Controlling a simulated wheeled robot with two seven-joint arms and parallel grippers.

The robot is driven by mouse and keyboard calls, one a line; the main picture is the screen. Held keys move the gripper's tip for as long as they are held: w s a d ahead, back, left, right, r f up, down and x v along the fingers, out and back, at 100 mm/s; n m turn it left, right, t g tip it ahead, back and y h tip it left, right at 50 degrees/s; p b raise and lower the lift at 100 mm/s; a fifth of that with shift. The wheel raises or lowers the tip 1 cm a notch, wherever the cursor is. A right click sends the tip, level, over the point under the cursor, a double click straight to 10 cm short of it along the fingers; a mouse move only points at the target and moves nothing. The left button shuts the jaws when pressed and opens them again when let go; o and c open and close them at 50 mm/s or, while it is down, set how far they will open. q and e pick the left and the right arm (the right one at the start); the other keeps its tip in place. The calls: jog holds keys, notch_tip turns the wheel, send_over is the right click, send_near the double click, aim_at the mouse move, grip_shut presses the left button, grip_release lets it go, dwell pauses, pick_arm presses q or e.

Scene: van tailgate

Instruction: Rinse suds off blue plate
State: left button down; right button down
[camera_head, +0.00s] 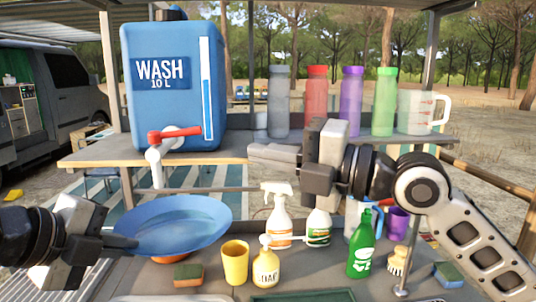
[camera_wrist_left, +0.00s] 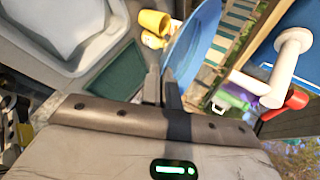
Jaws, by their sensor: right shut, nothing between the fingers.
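The blue plate (camera_head: 172,226) is held off the counter, tilted, below the white spout of the tap (camera_head: 155,165). My left gripper (camera_head: 132,242) is shut on the plate's near left rim. The plate also shows edge-on beyond the fingers in the left wrist view (camera_wrist_left: 198,45). I cannot make out suds or running water on it. The tap has a red lever (camera_head: 178,133) and sits on the blue wash container (camera_head: 172,90) on the shelf. My right gripper (camera_head: 252,158) is shut and empty, pointing left beside the shelf edge, right of the tap.
A yellow cup (camera_head: 235,262), a soap bottle (camera_head: 266,264), a sponge (camera_head: 188,274), spray bottles (camera_head: 277,215) and a green bottle (camera_head: 361,246) crowd the counter. A sink basin (camera_wrist_left: 70,35) shows in the wrist view.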

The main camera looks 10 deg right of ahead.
pick_arm(q)
jog(key=s+d+p, duration=0.1)
jog(key=s+d, duration=0.3)
jog(key=s, duration=0.2)
jog(key=shift+d+p, duration=0.15)
jog(key=shift+p, duration=0.2)
jog(key=shift+r, duration=0.15)
dwell(1.1)
jog(key=s+d+r+b, duration=0.3)
jog(key=s+r, duration=0.1)
dwell(0.6)
